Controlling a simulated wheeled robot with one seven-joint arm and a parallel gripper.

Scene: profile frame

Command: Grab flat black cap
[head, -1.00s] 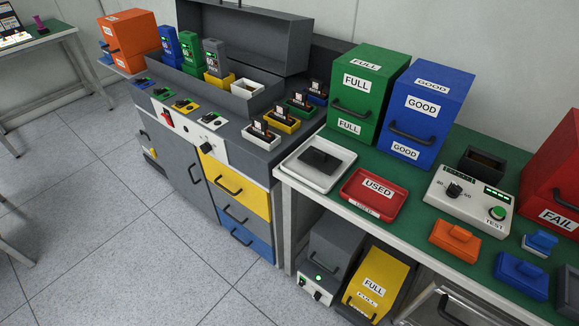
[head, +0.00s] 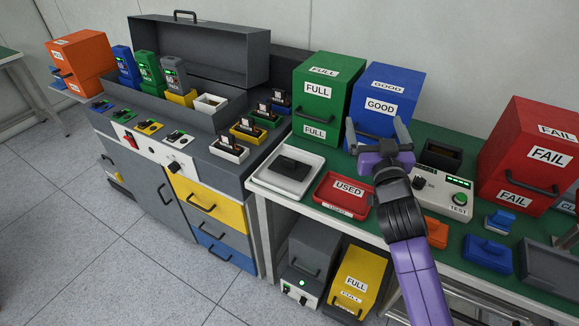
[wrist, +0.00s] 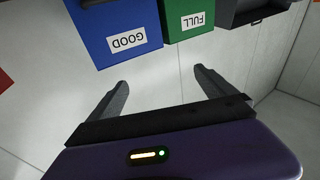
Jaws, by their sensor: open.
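A flat black piece (head: 290,167), which looks like the flat black cap, lies in the white tray (head: 262,181) at the left end of the green-topped table. My gripper (head: 377,128) is open and empty, raised in front of the blue GOOD box, to the right of the tray and higher. Its two fingers also show apart in the wrist view (wrist: 161,80), with only wall and boxes beyond them. The black piece is not in the wrist view.
A red USED tray (head: 342,192) sits right of the white tray. Behind stand a green FULL box (head: 318,105) and a blue GOOD box (head: 377,88). A tester (head: 445,193), an orange block (head: 436,232) and a red FAIL box (head: 530,150) are on the right.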

